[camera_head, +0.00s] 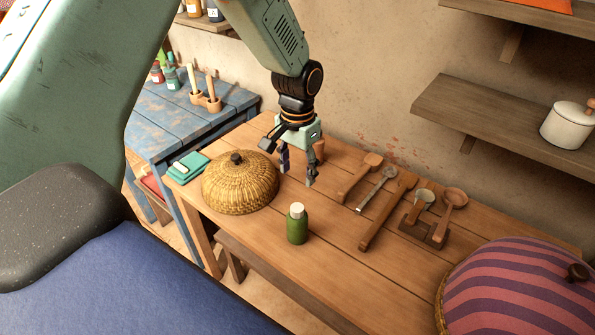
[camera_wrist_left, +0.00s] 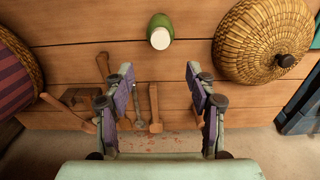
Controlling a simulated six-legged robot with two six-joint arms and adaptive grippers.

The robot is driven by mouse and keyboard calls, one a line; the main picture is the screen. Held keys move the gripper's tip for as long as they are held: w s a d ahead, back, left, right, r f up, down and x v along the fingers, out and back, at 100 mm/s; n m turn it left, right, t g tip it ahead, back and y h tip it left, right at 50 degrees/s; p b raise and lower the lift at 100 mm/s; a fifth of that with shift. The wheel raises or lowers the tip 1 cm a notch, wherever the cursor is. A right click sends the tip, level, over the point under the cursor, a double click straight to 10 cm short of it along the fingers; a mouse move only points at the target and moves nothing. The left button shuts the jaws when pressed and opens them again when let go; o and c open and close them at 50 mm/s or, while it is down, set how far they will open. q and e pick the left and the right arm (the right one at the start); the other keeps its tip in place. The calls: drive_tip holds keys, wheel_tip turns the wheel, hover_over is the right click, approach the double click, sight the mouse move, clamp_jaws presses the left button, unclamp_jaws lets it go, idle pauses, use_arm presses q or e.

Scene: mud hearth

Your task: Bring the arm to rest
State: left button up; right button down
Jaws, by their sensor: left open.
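My left gripper (camera_head: 298,174) is above the back part of the wooden table (camera_head: 330,285), between the woven dome cover and the row of utensils. Its two fingers are apart with nothing between them; they also show in the left wrist view (camera_wrist_left: 162,92). A green bottle with a pale cap (camera_head: 297,224) stands upright on the table, in front of the gripper and apart from it. It also shows in the wrist view (camera_wrist_left: 160,30). The woven dome cover (camera_head: 240,185) sits to the left of the gripper. My right gripper is not in view.
Several wooden utensils (camera_head: 388,200) lie right of the gripper. A striped dome cover (camera_head: 520,290) fills the right front corner. A shelf (camera_head: 480,115) with a white pot (camera_head: 568,125) juts from the wall at right. A blue table (camera_head: 175,125) stands at left. The table's front middle is clear.

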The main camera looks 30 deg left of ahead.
use_arm(q)
drive_tip(key=s+d+f+b, duration=0.2)
drive_tip(key=s+f+b, duration=0.15)
drive_tip(key=f, duration=0.35)
drive_tip(key=s+d+f+b, duration=0.2)
drive_tip(key=s+f, duration=0.2)
drive_tip(key=f, duration=0.3)
drive_tip(key=s+d+f+b, duration=0.2)
drive_tip(key=s+f+b, duration=0.3)
drive_tip(key=s+f, duration=0.4)
drive_tip(key=s+d+f+n+b, duration=0.1)
drive_tip(key=s+d+f+b, duration=0.1)
drive_tip(key=s+f+b, duration=0.4)
drive_tip(key=s+f, duration=0.4)
drive_tip(key=s, duration=0.5)
drive_tip(key=shift+s, duration=0.2)
drive_tip(key=shift+f, duration=0.1)
